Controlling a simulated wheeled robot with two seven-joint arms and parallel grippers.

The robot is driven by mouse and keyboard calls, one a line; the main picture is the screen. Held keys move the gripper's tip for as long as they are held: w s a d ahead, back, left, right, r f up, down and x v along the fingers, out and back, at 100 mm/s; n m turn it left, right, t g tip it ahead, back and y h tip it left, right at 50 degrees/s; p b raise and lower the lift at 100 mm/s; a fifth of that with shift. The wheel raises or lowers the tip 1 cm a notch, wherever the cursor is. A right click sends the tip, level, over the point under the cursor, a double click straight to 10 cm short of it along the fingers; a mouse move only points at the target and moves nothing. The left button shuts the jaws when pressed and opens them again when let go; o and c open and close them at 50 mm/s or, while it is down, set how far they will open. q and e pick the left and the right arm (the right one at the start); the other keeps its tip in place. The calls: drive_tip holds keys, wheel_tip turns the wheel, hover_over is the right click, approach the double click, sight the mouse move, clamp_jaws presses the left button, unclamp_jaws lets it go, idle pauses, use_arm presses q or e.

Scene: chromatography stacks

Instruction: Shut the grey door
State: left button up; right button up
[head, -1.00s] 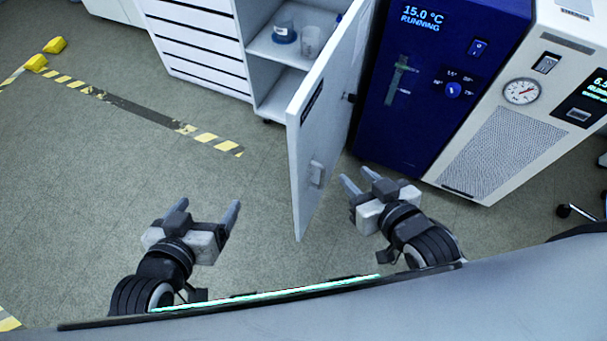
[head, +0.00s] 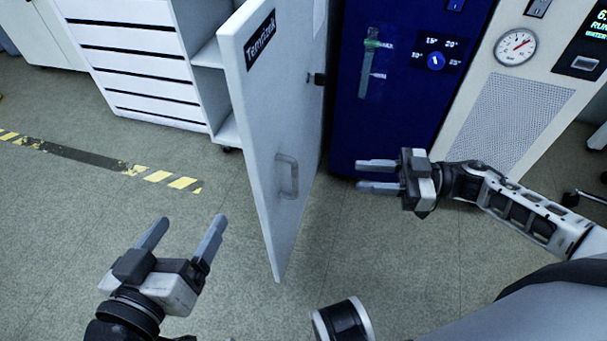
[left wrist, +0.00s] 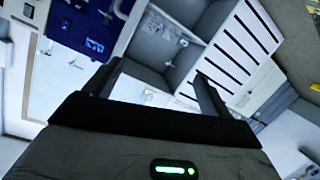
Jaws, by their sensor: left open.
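The grey door (head: 268,130) stands open in the head view, swung out from the white cabinet, with a dark label at its upper left. A grey handle (head: 287,176) is on the face turned to the right. My left gripper (head: 183,232) is open and empty, left of the door's lower free edge and apart from it. My right gripper (head: 360,176) is right of the door, its fingers apart and pointing left towards the handle face, with a gap between. The left wrist view shows my left fingers (left wrist: 155,88) spread, with the open cabinet shelves beyond them.
A blue unit (head: 400,100) with a dial stands right behind my right gripper. A white unit with a gauge (head: 515,47) is beside it. White drawers (head: 140,60) are left of the cabinet. The floor at left is clear, with yellow-black tape (head: 160,176).

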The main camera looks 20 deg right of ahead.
drive_tip(key=b+x, duration=0.2)
drive_tip(key=x, duration=1)
drive_tip(key=shift+a, duration=0.2)
use_arm(q)
drive_tip(key=shift+w+d+r+n+t+h, duration=0.1)
drive_tip(key=shift+d+r+n+t+h, duration=0.2)
drive_tip(key=shift+r+n+h, duration=0.25)
use_arm(e)
clamp_jaws()
